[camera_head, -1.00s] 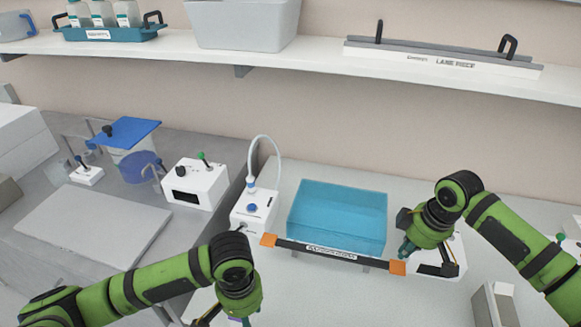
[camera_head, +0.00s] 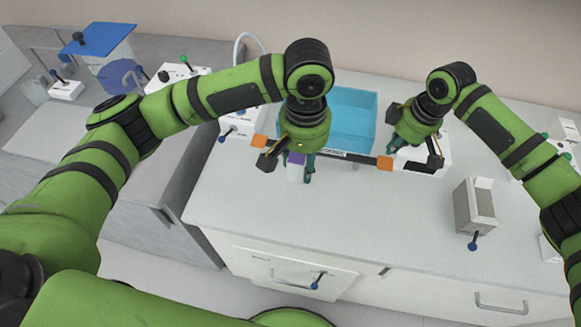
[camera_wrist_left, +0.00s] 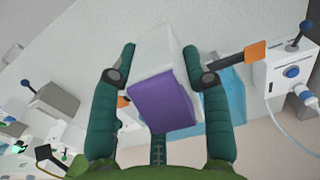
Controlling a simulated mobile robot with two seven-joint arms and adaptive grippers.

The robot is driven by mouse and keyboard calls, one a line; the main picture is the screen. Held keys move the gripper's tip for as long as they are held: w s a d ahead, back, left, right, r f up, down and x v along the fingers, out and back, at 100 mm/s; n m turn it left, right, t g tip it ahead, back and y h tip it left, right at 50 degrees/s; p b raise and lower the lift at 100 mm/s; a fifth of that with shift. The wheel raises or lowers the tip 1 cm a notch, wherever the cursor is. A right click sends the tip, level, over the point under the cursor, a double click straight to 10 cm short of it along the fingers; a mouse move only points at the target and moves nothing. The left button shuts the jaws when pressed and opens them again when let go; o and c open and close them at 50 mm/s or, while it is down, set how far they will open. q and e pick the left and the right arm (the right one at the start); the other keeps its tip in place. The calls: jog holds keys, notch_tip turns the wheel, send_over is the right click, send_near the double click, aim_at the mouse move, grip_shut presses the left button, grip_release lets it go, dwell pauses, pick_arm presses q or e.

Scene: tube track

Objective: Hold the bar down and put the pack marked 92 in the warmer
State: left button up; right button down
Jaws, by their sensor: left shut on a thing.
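My left gripper (camera_head: 299,174) is shut on a white pack with a purple face (camera_wrist_left: 165,105), in front of the warmer. The number on the pack is not readable. The warmer, a translucent blue box (camera_head: 352,116), stands at the back of the counter. The dark bar (camera_head: 335,153) runs along its front, with orange ends at left (camera_head: 258,141) and right (camera_head: 385,163); my left gripper hides part of it. In the left wrist view the bar (camera_wrist_left: 226,60) passes behind a finger. My right gripper (camera_head: 396,146) is at the bar's right end; its jaw opening is unclear.
A white unit with a hose (camera_head: 238,122) stands left of the warmer. A grey open holder (camera_head: 475,205) with a blue-knobbed lever stands at right. The counter's front (camera_head: 335,215) is clear. A lower bench (camera_head: 65,130) lies left.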

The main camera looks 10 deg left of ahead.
pick_arm(q)
jog(key=w+f, duration=0.3)
jog(key=w, duration=0.1)
jog(key=shift+w+f, duration=0.35)
jog(key=shift+f, duration=0.05)
